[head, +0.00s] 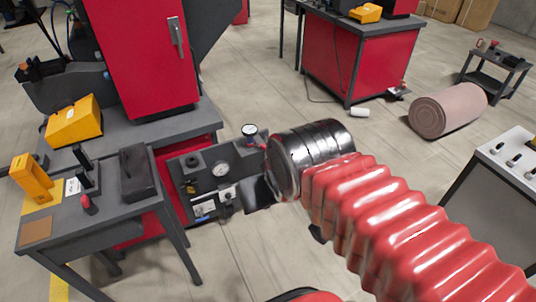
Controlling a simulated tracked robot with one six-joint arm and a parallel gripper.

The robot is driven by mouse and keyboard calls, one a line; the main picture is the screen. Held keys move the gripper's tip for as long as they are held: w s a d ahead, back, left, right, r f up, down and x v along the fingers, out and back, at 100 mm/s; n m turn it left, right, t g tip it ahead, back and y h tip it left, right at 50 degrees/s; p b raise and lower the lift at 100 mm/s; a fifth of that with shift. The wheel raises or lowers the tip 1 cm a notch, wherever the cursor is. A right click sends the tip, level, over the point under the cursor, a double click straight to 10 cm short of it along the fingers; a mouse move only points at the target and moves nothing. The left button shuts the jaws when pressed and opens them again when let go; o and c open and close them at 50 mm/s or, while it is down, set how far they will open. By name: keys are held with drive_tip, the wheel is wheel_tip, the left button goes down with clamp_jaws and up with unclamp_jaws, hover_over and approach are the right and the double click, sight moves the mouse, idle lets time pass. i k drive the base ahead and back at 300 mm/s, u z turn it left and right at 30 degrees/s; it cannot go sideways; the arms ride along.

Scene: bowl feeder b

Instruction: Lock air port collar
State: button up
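A dark grey air panel (207,158) stands left of my wrist, on the side of the red machine base. It carries a round white gauge (220,170), a black round knob, and a pale fitting (228,193) low on its face. A second gauge (249,130) stands on top at its right end. I cannot tell which small part is the port collar. My red ribbed arm reaches in from the lower right and ends in a shiny metal wrist. My gripper (259,194) shows only as a dark shape beside the panel; its fingertips are not distinguishable, and contact is unclear.
A grey side table (98,215) at the left holds a yellow handled tool (32,176) and a black block (138,172). A red cabinet bench (360,65) stands behind.

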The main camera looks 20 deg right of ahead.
sight(262, 146)
drive_tip(key=k, duration=0.15)
drive_tip(key=z, duration=0.5)
drive_tip(key=i, duration=1.75)
drive_tip(key=z, duration=0.1)
